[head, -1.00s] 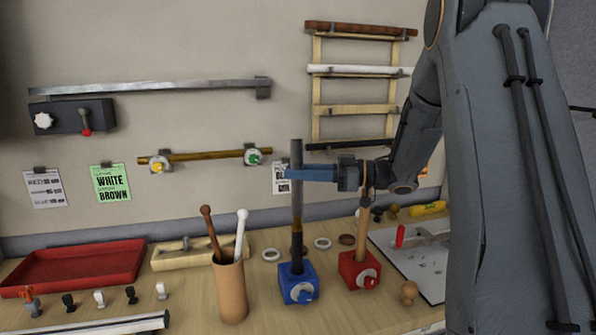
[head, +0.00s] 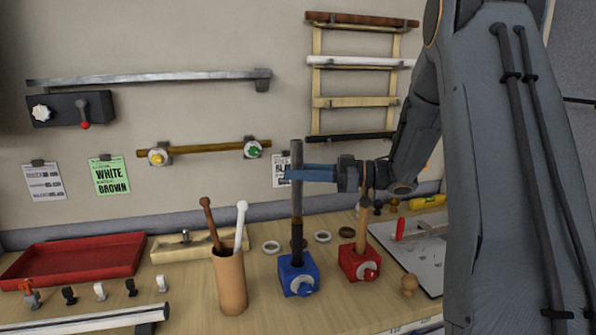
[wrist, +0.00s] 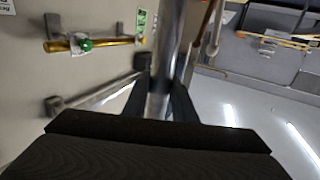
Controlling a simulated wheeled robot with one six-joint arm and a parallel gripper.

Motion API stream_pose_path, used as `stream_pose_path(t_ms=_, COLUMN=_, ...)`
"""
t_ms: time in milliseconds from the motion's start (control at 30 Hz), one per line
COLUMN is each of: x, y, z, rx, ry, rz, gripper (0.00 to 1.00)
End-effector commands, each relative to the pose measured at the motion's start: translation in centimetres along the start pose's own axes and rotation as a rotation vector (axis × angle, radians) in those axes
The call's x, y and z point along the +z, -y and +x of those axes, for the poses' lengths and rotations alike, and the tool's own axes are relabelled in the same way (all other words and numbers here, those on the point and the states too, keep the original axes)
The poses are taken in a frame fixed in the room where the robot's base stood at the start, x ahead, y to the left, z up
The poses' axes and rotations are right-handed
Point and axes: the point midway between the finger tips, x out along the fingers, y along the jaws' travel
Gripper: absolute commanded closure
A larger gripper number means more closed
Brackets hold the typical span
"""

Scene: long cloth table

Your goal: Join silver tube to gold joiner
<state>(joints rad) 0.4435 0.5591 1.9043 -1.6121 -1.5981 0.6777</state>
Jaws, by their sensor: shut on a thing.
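The silver tube (head: 297,200) stands upright in the head view, above the blue block (head: 298,276). My gripper (head: 303,173), with blue fingers, is shut on its upper part. In the wrist view the tube (wrist: 166,60) runs between the dark fingers. A short brownish-gold piece, probably the gold joiner (head: 297,241), shows in line just under the tube, above a dark stem in the blue block. The tube's lower end meets it in the picture; I cannot tell whether it is seated.
A red block (head: 358,262) with a wooden rod stands close at right. A tan cup (head: 230,285) with two sticks stands at left. A red tray (head: 75,262) lies further left. Rings lie behind the blocks. A gold bar (head: 205,149) hangs on the wall.

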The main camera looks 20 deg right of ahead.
Motion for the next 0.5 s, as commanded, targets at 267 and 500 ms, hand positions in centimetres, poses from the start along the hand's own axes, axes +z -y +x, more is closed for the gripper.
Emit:
stream_pose_path(t_ms=267, x=0.7, y=0.0, z=0.0, rx=0.0, ry=0.0, rz=0.001, gripper=1.0)
stream_pose_path(t_ms=500, x=1.2, y=0.0, z=0.0, rx=0.0, ry=0.0, rz=0.0, gripper=1.0)
